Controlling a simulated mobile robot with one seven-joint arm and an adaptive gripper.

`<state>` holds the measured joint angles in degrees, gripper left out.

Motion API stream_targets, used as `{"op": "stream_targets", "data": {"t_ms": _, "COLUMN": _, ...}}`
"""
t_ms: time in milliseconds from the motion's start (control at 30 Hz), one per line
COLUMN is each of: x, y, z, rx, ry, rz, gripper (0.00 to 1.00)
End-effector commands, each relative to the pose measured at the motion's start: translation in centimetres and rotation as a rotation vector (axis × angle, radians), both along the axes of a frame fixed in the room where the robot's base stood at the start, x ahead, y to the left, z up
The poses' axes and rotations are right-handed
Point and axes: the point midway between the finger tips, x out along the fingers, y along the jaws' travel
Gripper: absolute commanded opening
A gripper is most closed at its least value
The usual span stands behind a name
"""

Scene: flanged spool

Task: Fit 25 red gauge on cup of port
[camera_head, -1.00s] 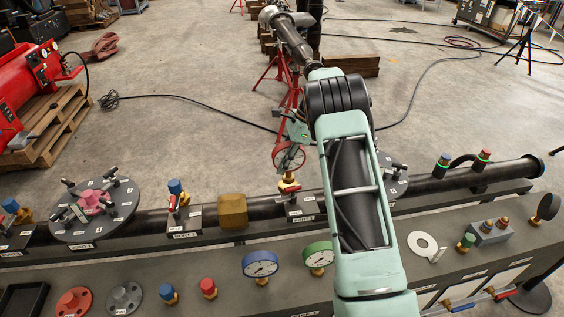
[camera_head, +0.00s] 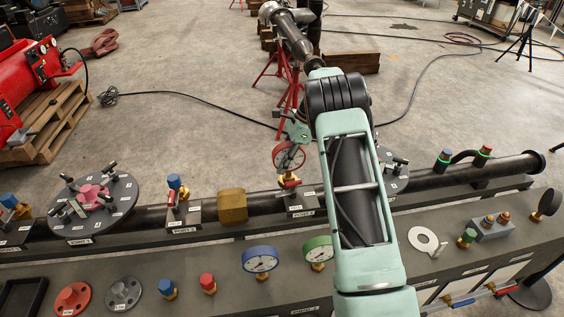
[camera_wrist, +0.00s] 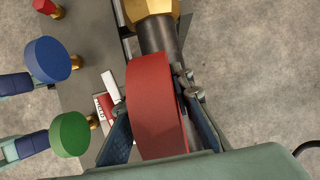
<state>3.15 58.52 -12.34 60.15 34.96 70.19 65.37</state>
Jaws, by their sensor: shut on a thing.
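A gauge with a red rim (camera_head: 289,156) is in my gripper (camera_head: 293,140), standing on edge over a port block (camera_head: 303,203) on the pipe. A brass part shows just below the gauge, by a red lever; whether the gauge's stem sits in the port's cup or above it I cannot tell. In the wrist view the red gauge (camera_wrist: 157,108) fills the middle, between the two fingers of my gripper (camera_wrist: 160,125), which are shut on it. The gauge hides the cup there. A white label and red lever (camera_wrist: 108,100) show beside it.
A brass hex piece (camera_head: 232,206) is on the pipe left of the port. Another port (camera_head: 183,213) with a blue-capped fitting stands further left. My arm hides part of the bench.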

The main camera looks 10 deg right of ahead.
Motion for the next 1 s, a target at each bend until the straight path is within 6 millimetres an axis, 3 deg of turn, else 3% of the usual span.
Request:
{"op": "stream_targets", "data": {"t_ms": 233, "x": 0.0, "y": 0.0, "z": 0.0, "rx": 0.000, "ry": -0.001, "rz": 0.001, "gripper": 0.00}}
{"op": "stream_targets", "data": {"t_ms": 267, "x": 0.0, "y": 0.0, "z": 0.0, "rx": 0.000, "ry": -0.001, "rz": 0.001, "gripper": 0.22}}
{"op": "stream_targets", "data": {"t_ms": 433, "x": 0.0, "y": 0.0, "z": 0.0, "rx": 0.001, "ry": -0.001, "rz": 0.001, "gripper": 0.41}}
{"op": "stream_targets", "data": {"t_ms": 767, "x": 0.0, "y": -0.1, "z": 0.1, "rx": 0.000, "ry": 0.001, "rz": 0.000, "gripper": 0.41}}
{"op": "stream_targets", "data": {"t_ms": 1000, "x": 0.1, "y": -1.5, "z": 3.4, "rx": 0.000, "ry": -0.004, "rz": -0.001, "gripper": 0.41}}
